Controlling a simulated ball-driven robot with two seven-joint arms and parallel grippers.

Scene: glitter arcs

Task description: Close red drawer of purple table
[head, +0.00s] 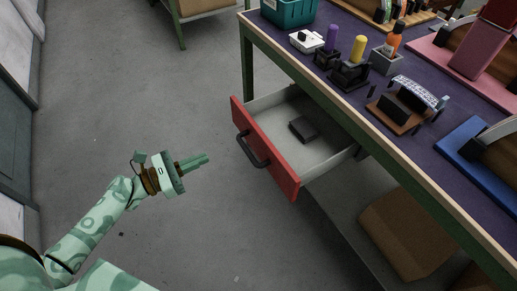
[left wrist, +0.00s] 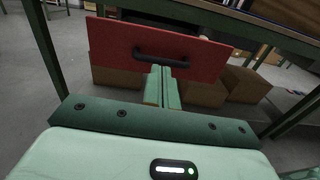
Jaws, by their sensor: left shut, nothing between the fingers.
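The red drawer (head: 265,147) hangs under the purple table (head: 345,103) and is pulled out, with a dark flat block (head: 303,130) lying inside it. Its black handle (head: 251,150) is on the red front. In the left wrist view the red front (left wrist: 110,48) and the handle (left wrist: 160,58) are ahead of the fingers. My left gripper (head: 207,158) is shut and empty, pointing at the drawer front from the left, with a gap between its tips and the handle in the head view. It also shows in the left wrist view (left wrist: 161,70). My right gripper is not in view.
Cardboard boxes (head: 405,232) stand on the floor under the table. A green bin (head: 289,10), small holders and bottles crowd the tabletop. A green table leg (head: 248,70) stands behind the drawer. The grey floor (head: 130,75) left of the drawer is clear.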

